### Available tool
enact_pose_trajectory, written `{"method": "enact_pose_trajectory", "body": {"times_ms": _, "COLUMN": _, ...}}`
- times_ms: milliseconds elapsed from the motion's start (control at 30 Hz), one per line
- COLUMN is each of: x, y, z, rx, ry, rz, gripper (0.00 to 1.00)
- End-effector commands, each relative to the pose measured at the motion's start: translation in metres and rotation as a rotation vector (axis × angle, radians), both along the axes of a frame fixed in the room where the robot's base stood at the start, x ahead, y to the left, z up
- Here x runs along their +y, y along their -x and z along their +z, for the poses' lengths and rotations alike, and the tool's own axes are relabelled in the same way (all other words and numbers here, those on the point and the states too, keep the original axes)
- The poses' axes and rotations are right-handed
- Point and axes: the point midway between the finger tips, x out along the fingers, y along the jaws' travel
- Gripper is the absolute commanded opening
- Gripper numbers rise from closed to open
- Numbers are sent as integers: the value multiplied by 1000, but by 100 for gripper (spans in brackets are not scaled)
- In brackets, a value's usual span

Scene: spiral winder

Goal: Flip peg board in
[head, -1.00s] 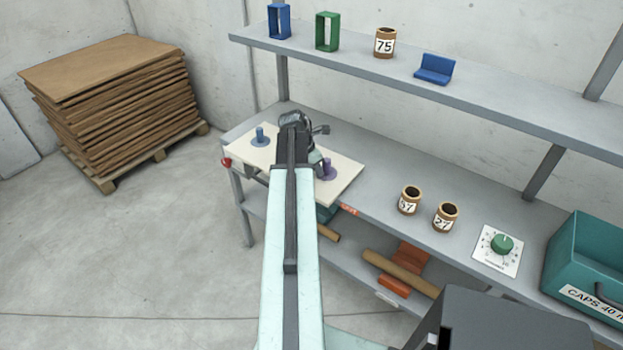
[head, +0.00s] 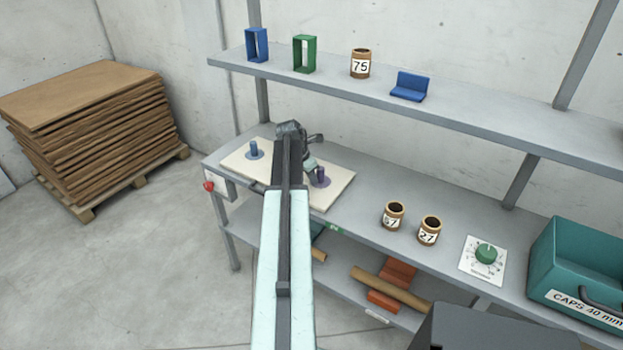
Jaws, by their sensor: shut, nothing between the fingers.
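The peg board (head: 338,188) is a cream panel at the left end of the grey bench, lying about flat on the bench top. A blue peg (head: 254,149) stands on its left part and a purple peg (head: 320,177) on its right part. My gripper (head: 311,166) is over the board, just left of the purple peg, and is shut and empty. My arm hides the middle of the board. I cannot tell whether the gripper touches the board. A small green marker (head: 333,227) shows on the bench's front edge.
A red knob (head: 209,186) sticks out at the bench's left end. Two labelled cups (head: 393,216), a green dial (head: 488,254) and a teal bin (head: 580,269) stand to the right. A shelf (head: 480,128) runs above. Stacked sheets (head: 95,120) stand left.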

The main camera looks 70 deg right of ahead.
Motion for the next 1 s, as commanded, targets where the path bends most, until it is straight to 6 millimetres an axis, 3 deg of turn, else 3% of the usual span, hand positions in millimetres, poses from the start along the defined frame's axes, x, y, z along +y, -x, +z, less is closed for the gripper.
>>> {"method": "enact_pose_trajectory", "body": {"times_ms": 167, "x": 8, "y": -4, "z": 2, "rx": 3, "ry": 11, "rz": 3, "gripper": 0}}
{"method": "enact_pose_trajectory", "body": {"times_ms": 333, "x": 37, "y": -18, "z": 2, "rx": 1, "ry": 4, "rz": 5, "gripper": 0}}
{"method": "enact_pose_trajectory", "body": {"times_ms": 400, "x": 40, "y": -21, "z": 29, "rx": 1, "ry": 3, "rz": 3, "gripper": 0}}
{"method": "enact_pose_trajectory", "body": {"times_ms": 700, "x": 60, "y": -37, "z": 90, "rx": 0, "ry": 2, "rz": 3, "gripper": 0}}
{"method": "enact_pose_trajectory", "body": {"times_ms": 1000, "x": 64, "y": -41, "z": 94, "rx": 0, "ry": 1, "rz": 3, "gripper": 0}}
